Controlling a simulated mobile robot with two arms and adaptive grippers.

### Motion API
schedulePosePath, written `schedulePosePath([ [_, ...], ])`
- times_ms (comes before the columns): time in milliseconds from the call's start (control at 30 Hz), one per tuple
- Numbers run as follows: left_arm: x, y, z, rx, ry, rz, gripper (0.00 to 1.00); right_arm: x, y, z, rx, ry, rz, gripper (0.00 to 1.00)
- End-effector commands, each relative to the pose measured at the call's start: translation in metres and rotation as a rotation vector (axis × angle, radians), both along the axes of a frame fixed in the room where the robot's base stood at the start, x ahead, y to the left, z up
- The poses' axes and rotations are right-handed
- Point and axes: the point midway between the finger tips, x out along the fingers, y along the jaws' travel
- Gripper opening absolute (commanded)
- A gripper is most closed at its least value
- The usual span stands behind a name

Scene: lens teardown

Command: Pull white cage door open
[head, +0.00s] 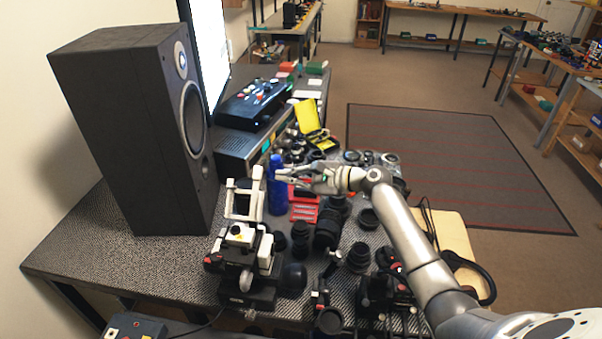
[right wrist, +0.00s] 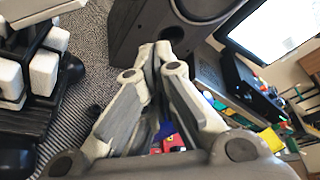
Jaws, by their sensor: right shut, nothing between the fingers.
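A white open frame (head: 244,200), which looks like the cage door, stands upright at the back of a black and white device (head: 240,250) on the table. White blocks on a dark body, probably this device, show at the left of the right wrist view (right wrist: 42,72). My right gripper (head: 279,175) is to the right of the frame and apart from it, over the blue bottle (head: 277,192). Its fingertips (right wrist: 155,50) meet and hold nothing. I cannot tell whether the fingers touch the bottle. My left gripper is not in view.
A tall black speaker (head: 130,130) stands behind and left of the frame. Lenses and dark parts (head: 328,230) crowd the table right of the device. A red tray (head: 304,207) and an open yellow case (head: 310,120) lie farther back. Bare tabletop (head: 130,262) shows at the left.

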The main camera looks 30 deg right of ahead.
Motion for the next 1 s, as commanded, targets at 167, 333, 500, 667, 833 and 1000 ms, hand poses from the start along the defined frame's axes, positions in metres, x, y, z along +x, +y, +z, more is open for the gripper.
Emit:
schedulePosePath([
  [167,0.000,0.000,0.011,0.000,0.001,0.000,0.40,0.027,0.024,-0.006,0.003,0.002,0.000,0.00],
  [333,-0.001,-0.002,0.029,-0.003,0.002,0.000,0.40,0.021,0.035,0.006,-0.002,0.001,-0.001,0.00],
  [500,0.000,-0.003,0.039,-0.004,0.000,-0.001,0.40,0.012,0.041,0.015,-0.001,0.002,-0.001,0.00],
  [667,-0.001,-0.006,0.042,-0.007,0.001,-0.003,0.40,0.008,0.043,0.018,0.000,0.001,-0.002,0.00],
  [833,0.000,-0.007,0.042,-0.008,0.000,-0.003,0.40,0.008,0.043,0.018,0.000,0.001,-0.002,0.00],
  [1000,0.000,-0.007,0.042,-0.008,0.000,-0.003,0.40,0.008,0.043,0.018,-0.001,0.001,-0.001,0.00],
])
